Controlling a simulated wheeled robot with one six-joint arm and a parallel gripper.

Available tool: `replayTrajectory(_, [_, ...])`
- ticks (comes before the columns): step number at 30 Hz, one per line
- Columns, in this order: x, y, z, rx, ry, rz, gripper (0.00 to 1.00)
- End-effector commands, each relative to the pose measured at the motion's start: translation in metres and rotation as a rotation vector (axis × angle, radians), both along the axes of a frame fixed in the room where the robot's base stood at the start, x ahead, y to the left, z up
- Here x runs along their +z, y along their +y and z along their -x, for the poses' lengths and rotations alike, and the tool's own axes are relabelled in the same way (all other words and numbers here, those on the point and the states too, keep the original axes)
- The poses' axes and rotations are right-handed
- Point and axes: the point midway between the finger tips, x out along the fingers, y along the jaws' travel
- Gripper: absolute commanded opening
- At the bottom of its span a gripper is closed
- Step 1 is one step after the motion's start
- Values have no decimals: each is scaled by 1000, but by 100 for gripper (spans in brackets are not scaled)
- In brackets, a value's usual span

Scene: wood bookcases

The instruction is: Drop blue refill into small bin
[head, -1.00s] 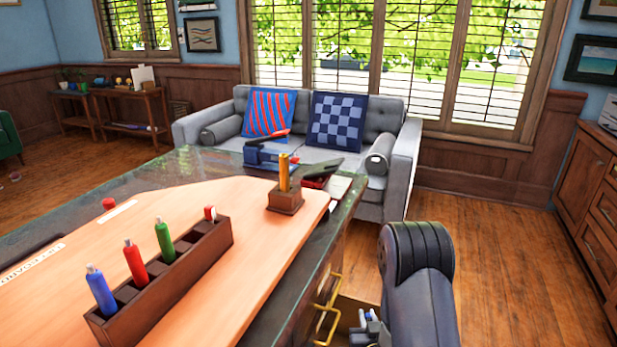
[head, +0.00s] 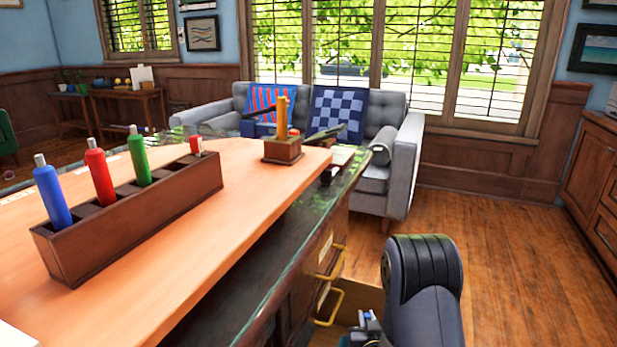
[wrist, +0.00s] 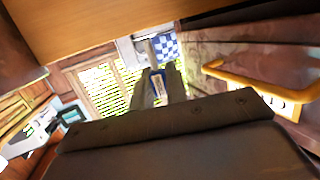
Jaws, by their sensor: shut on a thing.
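My gripper (wrist: 158,90) is shut on a small blue-and-white piece (wrist: 158,84), which looks like the blue refill, in the wrist view. In the head view my arm reaches down at the bottom, right of the desk's side, and the gripper is mostly cut off by the lower edge. A blue marker (head: 52,196) stands in the wooden rack (head: 130,228) on the desk, beside a red one (head: 100,174) and a green one (head: 139,160). I cannot make out a small bin in either view.
The desk (head: 220,225) fills the left, with brass-handled drawers (head: 330,290) close to my arm. A wooden pen holder (head: 283,150) stands near its far corner. A grey sofa (head: 400,160) is behind. Wood floor (head: 510,260) is open on the right.

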Motion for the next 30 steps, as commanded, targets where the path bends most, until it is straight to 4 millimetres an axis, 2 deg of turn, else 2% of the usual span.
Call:
replayTrajectory(8, [-13, 0, -1, 0, 1, 0, 0])
replayTrajectory(21, [-60, 0, -1, 0, 1, 0, 0])
replayTrajectory(30, [-63, 0, -1, 0, 0, 0, 0])
